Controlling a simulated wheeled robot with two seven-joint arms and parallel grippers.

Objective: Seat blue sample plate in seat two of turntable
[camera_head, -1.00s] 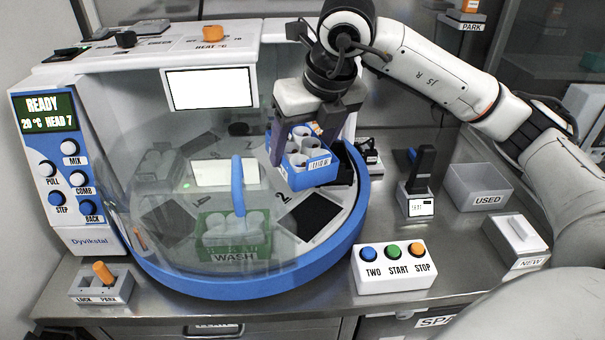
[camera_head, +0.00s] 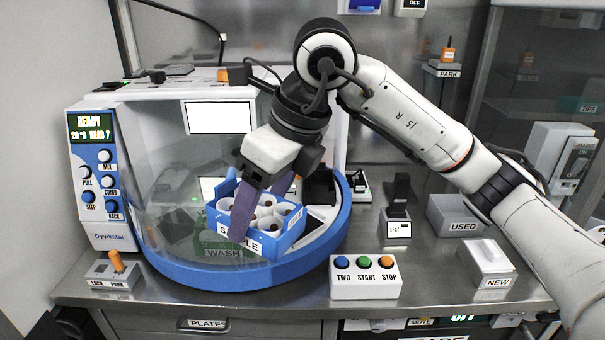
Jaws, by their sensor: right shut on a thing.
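The blue sample plate (camera_head: 291,237) is a blue box with several white round wells and a label on its front, partly hidden by the gripper. My right gripper (camera_head: 254,213) is shut on the blue sample plate, with its purple fingers angled down, and the plate is tilted. The turntable (camera_head: 205,275) with its blue rim lies beneath, behind the machine's clear cover on the left. The plate is over the turntable's front right part; whether it touches the deck cannot be told. Seat two's marking is hidden. My left gripper is not in view.
A green WASH plate (camera_head: 222,252) sits on the turntable behind the clear cover. A button box (camera_head: 365,283) with TWO, START and STOP stands right of the turntable. Further right are a USED bin (camera_head: 458,215) and a NEW box (camera_head: 489,262). A LOCK/PARK switch (camera_head: 117,268) stands at left.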

